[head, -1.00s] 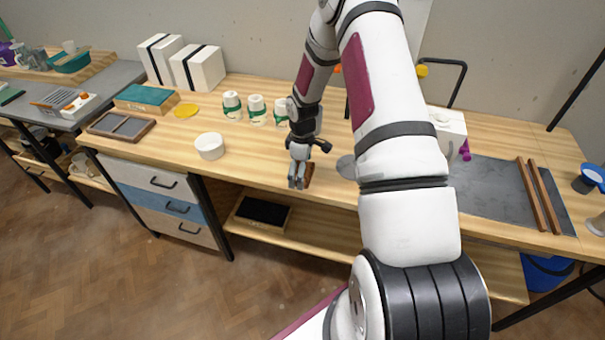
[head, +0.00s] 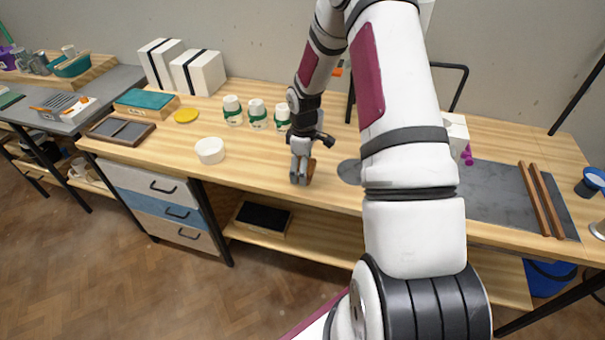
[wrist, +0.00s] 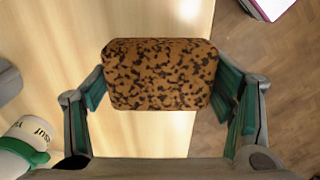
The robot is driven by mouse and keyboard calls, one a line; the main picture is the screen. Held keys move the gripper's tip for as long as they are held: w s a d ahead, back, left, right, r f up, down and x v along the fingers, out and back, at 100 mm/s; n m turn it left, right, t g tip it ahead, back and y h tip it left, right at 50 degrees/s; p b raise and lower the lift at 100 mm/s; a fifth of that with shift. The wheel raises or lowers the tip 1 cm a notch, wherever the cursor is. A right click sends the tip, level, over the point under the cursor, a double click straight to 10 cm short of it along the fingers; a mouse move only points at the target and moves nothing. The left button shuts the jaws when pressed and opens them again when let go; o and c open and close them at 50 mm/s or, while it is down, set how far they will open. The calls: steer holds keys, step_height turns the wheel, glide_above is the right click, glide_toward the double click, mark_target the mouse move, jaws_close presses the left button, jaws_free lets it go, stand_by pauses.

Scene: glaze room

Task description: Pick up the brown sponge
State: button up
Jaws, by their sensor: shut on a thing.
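The brown sponge (wrist: 160,75), speckled with dark spots, is between the two fingers of my gripper (wrist: 165,95) in the wrist view. The fingers press on its left and right sides. In the head view my gripper (head: 302,178) points down over the front part of the wooden table, and a small part of the sponge (head: 311,168) shows at its right. Most of the sponge is hidden there by the gripper. I cannot tell whether its underside touches the table.
A white bowl (head: 209,151) stands left of my gripper. Several white jars with green bands (head: 257,114) stand behind it. A dark grey slab (head: 490,190) lies to the right, with two brown sticks (head: 541,200) on it. The table's front edge is close.

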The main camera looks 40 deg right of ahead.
steer(key=s+a, duration=0.2)
steer(key=s, duration=0.5)
steer(key=s+a+r, duration=0.1)
steer(key=s+a, duration=0.2)
steer(key=s, duration=0.5)
steer(key=shift+r, duration=0.1)
